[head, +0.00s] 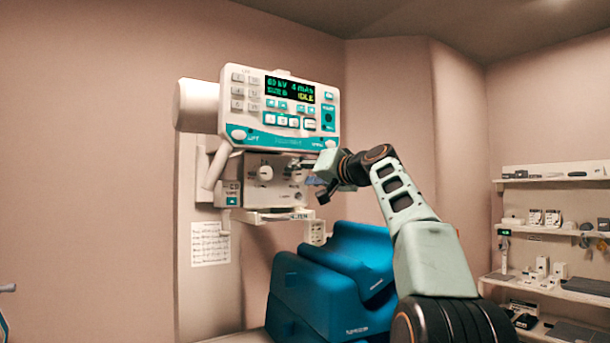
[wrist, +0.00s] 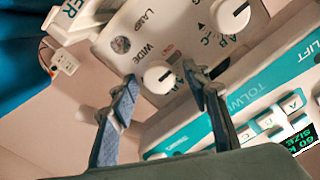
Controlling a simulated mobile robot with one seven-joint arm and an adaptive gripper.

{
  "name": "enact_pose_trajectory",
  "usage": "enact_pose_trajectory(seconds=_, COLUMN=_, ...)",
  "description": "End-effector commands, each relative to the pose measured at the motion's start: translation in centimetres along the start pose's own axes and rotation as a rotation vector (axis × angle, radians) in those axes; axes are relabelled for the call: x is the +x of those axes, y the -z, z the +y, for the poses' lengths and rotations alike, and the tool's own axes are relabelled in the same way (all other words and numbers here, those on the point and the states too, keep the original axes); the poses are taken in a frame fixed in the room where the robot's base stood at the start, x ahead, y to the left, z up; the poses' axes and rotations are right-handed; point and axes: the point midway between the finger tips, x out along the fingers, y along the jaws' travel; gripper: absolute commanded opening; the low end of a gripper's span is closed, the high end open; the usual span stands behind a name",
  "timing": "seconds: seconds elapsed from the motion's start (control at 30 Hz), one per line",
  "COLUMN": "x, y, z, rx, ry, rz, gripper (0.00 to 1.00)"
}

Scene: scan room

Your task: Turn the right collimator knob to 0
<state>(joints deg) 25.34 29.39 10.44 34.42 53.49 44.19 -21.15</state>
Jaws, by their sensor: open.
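The right collimator knob (wrist: 157,79) is a white round dial with a short dark mark near its right side in the wrist view. It sits on the pale collimator panel (wrist: 115,20) near the word WIDE. My gripper (wrist: 160,73) is open, with its two fingers on either side of the knob in that view. I cannot tell whether they touch it. The left knob (wrist: 230,16) is at the top right, beside the letters A, B, C. In the head view the left knob (head: 266,173) shows clearly; my gripper (head: 312,181) covers much of the panel's right side.
The teal and white console (head: 283,110) with a screen reading IDLE hangs just above the panel. A small ledge (head: 265,216) juts out below. A blue padded chair (head: 335,285) stands under it. Shelves with small items (head: 550,235) stand at the right.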

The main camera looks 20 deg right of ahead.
Motion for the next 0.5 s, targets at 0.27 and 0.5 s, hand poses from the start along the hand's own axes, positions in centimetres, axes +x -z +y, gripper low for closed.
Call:
enact_pose_trajectory(seconds=0.27, x=-1.4, y=0.2, z=0.1, rx=0.002, ry=-0.002, rz=0.001, gripper=0.44)
enact_pose_trajectory(seconds=0.5, x=-4.5, y=0.1, z=0.1, rx=0.001, ry=-0.004, rz=0.001, gripper=0.44)
